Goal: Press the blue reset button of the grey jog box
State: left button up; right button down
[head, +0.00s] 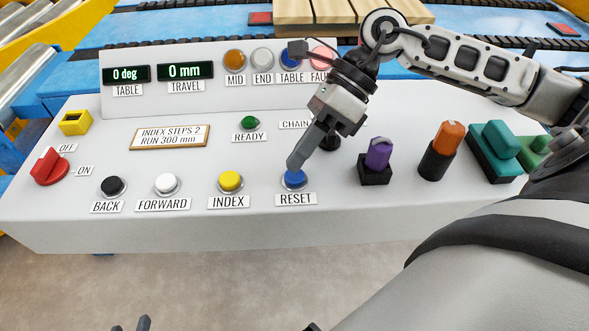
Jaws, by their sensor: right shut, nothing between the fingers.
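The grey jog box (60,215) is a wide console with a sloped top. The blue reset button (295,180) sits in a silver ring at its front, above the RESET label. My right gripper (296,166) is shut and empty and points down at this button. Its fingertips overlap the button's back edge in the picture; I cannot tell whether they touch or press it. Two small dark tips at the bottom edge appear to be my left gripper (131,325); most of it is out of frame.
Yellow INDEX (230,181), white FORWARD (167,184) and black BACK (112,187) buttons lie left of reset. A purple knob (378,153) and an orange-topped knob (447,137) stand to the right. A red switch (48,167) is at far left. My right arm covers the right side.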

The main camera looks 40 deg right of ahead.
aim_at(301, 171)
dwell(0.5)
jog(key=shift+f+b, duration=0.45)
jog(key=shift+b, duration=0.15)
jog(key=shift+f+b, duration=0.5)
dwell(0.7)
jog(key=shift+r, duration=0.1)
jog(key=shift+r+p, duration=0.55)
jog(key=shift+r, duration=0.25)
jog(key=shift+r+p, duration=1.6)
jog(key=shift+r, duration=0.9)
